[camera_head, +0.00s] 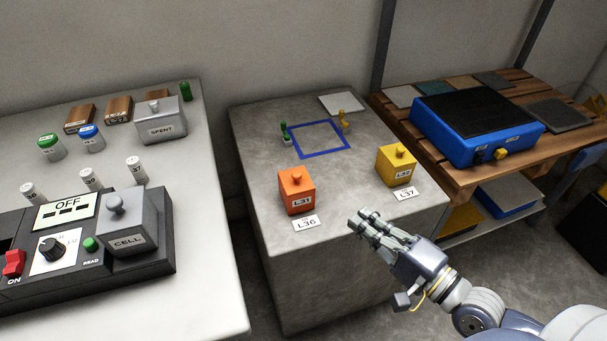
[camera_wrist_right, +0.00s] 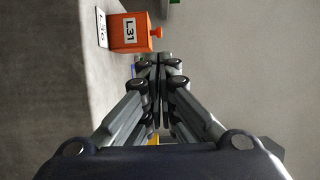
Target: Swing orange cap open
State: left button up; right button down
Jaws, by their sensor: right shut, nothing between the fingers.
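The orange cap (camera_head: 296,191) is a box with a small knob on top and an L31 label. It stands upright on the grey block table (camera_head: 262,150), behind a white L36 card (camera_head: 306,224). In the right wrist view the orange cap (camera_wrist_right: 129,32) shows turned sideways beyond the fingertips, with its knob toward the right. My right gripper (camera_head: 364,222) is shut and empty, to the right of the orange cap and apart from it. In the wrist view the fingers (camera_wrist_right: 152,62) are together. What is under the cap is hidden. My left gripper is not in view.
A yellow box (camera_head: 396,165) with an L37 card (camera_head: 404,193) stands at the table's right. A blue square outline (camera_head: 319,139) lies behind, with small green and yellow pieces beside it. A blue case (camera_head: 477,130) sits on the right shelf.

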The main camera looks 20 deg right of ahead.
aim_at(314, 188)
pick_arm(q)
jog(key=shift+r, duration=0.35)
pick_arm(e)
jog(key=x, duration=1.4)
